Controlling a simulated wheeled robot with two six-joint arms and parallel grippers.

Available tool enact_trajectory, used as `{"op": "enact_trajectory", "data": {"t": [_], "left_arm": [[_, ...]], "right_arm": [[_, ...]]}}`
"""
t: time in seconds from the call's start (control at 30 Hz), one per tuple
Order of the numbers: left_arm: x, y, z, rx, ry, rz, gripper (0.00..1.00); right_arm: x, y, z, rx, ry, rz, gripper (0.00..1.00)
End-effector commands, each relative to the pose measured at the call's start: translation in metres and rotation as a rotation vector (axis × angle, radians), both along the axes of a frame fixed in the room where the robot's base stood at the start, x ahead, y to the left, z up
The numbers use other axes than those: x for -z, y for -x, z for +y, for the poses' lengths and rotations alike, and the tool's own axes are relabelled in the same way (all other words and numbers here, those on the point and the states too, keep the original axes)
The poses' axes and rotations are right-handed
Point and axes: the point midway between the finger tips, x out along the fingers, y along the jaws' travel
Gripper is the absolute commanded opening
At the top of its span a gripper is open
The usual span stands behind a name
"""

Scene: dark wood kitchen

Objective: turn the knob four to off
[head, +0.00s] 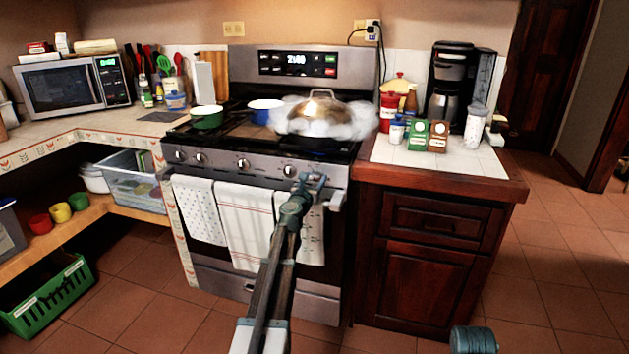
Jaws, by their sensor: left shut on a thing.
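The stove (262,190) has a row of round knobs on its front panel. Several show to the left of my gripper, the nearest being a knob (290,171) just left of the fingers. My left gripper (314,181) is at the right end of this panel, its fingers shut on a stove knob that they mostly hide. I cannot read the knob's setting or any number on it. A lidded steel pan (319,112) stands on the right front burner, with thick white steam around it.
Towels (247,225) hang on the oven handle below the panel. A green pot (207,117) and a blue pot (264,110) stand on the stove. A wooden cabinet (430,265) adjoins the stove's right side. The tiled floor (565,240) is clear at right.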

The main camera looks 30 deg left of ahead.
Motion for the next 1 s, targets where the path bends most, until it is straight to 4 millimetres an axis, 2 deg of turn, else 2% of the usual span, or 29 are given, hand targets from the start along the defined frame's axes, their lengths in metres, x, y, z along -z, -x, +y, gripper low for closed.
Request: {"op": "enact_trajectory", "data": {"t": [0.27,1.0], "left_arm": [[0.0000,0.0002,-0.0001,0.000,-0.123,0.030,0.03],[0.0000,0.0003,-0.0001,0.000,-0.794,0.191,0.03]], "right_arm": [[0.0000,0.0000,0.0000,0.000,0.000,0.000,1.00],[-0.0001,0.0000,0.0000,0.000,0.000,0.000,1.00]]}}
